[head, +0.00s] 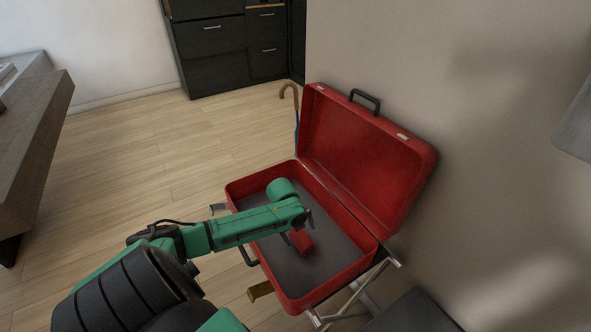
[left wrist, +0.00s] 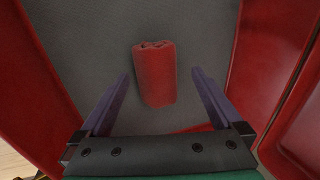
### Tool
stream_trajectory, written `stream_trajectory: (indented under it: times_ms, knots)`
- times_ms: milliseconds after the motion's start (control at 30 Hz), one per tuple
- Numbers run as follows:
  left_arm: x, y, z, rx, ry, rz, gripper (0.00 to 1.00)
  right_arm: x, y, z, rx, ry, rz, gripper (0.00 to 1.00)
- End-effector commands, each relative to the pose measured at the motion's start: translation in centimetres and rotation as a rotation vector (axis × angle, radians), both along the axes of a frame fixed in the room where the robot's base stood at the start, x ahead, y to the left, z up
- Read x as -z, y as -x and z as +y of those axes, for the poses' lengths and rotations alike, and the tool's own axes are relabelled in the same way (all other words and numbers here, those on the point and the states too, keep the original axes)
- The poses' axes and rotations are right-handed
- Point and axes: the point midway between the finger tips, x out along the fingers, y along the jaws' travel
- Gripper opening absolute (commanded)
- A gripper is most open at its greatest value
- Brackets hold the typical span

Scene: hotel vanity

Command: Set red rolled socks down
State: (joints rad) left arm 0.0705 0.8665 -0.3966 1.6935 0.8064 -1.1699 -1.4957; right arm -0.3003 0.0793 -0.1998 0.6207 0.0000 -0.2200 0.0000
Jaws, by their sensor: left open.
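The red rolled socks (left wrist: 156,75) lie on the grey floor of the open red suitcase (head: 336,292). In the head view the socks (head: 302,242) show just beyond my left gripper, partly hidden by it. My left gripper (head: 297,229) reaches down into the suitcase. In the left wrist view its two dark fingers (left wrist: 160,85) are spread, one on each side of the socks, with a gap on both sides. It holds nothing. My right gripper is not in view.
The suitcase lid (head: 365,160) stands open towards the wall on the right. The case rests on a folding metal stand (head: 352,300). An umbrella (head: 290,92) with a curved handle stands behind it. A wooden desk (head: 35,140) is at the left; the floor between is clear.

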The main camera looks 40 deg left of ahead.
Motion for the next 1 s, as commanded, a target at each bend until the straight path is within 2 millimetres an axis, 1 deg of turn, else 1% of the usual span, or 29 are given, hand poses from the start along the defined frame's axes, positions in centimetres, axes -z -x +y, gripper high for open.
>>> stream_trajectory:
  times_ms: [33,200,300,367,500,1000]
  knots:
    - [-1.6,0.3,0.2,0.003,-0.004,-0.001,1.0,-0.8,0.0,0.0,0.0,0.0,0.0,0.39]
    - [-6.0,1.4,0.5,0.003,-0.004,-0.001,1.0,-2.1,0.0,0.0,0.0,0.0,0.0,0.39]
    - [-7.9,1.9,0.6,0.002,-0.003,0.001,1.0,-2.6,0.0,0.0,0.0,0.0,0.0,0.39]
    - [-8.6,2.1,0.6,0.002,-0.001,0.001,1.0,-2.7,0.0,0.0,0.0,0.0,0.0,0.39]
    - [-9.1,2.3,0.6,0.001,0.0,0.001,1.0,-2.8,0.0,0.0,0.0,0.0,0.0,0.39]
    - [-9.1,2.2,0.6,0.001,0.001,0.0,1.0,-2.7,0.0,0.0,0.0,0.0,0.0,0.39]
